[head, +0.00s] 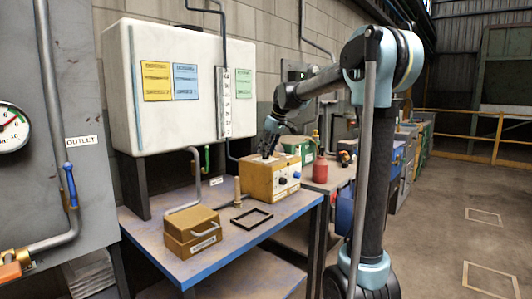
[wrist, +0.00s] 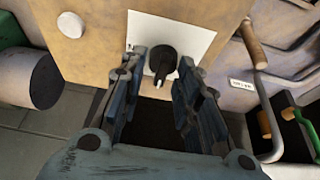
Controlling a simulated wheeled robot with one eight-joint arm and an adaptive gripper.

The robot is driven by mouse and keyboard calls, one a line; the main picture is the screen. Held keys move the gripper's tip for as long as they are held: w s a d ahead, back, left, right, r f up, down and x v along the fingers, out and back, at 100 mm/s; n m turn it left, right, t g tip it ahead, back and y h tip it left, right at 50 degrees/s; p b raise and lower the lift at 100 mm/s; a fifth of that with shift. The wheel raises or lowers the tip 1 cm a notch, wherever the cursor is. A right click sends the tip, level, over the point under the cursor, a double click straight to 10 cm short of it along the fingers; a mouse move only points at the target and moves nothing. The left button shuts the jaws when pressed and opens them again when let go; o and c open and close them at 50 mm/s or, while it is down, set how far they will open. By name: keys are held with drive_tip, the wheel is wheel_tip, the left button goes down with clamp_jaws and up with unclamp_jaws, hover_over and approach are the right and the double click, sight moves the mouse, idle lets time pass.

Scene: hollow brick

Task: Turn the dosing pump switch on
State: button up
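The dosing pump looks to be the yellow box (head: 262,181) on the blue-edged bench in the head view. Its right-hand side carries dark and blue knobs. My gripper (head: 267,154) points down at the top of this box in the head view. In the wrist view, a black rotary switch (wrist: 162,60) with a pale pointer mark sits on a white plate (wrist: 190,38) on a tan panel. The two fingers of my gripper (wrist: 164,67) are apart, one on each side of the switch. Whether they touch it I cannot tell.
On the bench (head: 200,262) are a brown box with a handle (head: 191,232), a black frame (head: 251,218) and a small wooden post (head: 237,190). A white tank (head: 185,88) stands behind. A red bottle (head: 320,170) is to the right. Floor at the right is open.

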drive_tip(key=shift+f, duration=0.2)
drive_tip(key=c, duration=0.7)
drive_tip(key=shift+a, duration=0.15)
drive_tip(key=shift+w, duration=0.1)
